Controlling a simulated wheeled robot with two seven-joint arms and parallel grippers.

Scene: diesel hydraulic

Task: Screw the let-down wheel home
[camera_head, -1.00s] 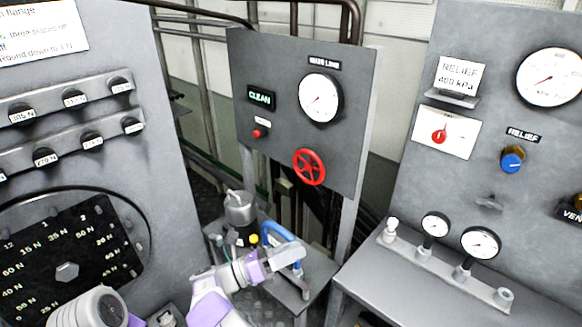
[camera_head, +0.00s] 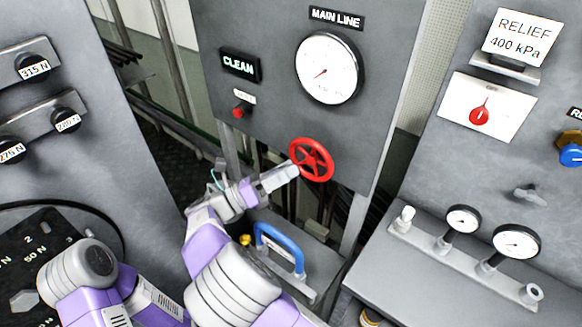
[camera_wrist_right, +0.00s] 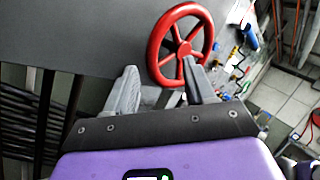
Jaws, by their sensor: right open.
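The let-down wheel is a red spoked handwheel (camera_head: 311,160) on the grey upright panel, below the round gauge. My right gripper (camera_head: 290,174) reaches up to the wheel's lower left rim in the head view. In the right wrist view the wheel (camera_wrist_right: 184,48) stands just beyond the open fingers (camera_wrist_right: 160,72). One finger overlaps the lower rim there, and the other is off to the wheel's left. I cannot tell whether a finger touches the rim. My left arm shows at the lower left of the head view, but its gripper is out of sight.
The panel carries the MAIN LINE gauge (camera_head: 328,68), a CLEAN sign (camera_head: 240,65) and a red button (camera_head: 241,110). A blue handle (camera_head: 281,243) stands below the wheel. At right is a bench with small gauges (camera_head: 463,219) beneath the RELIEF card (camera_head: 516,38).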

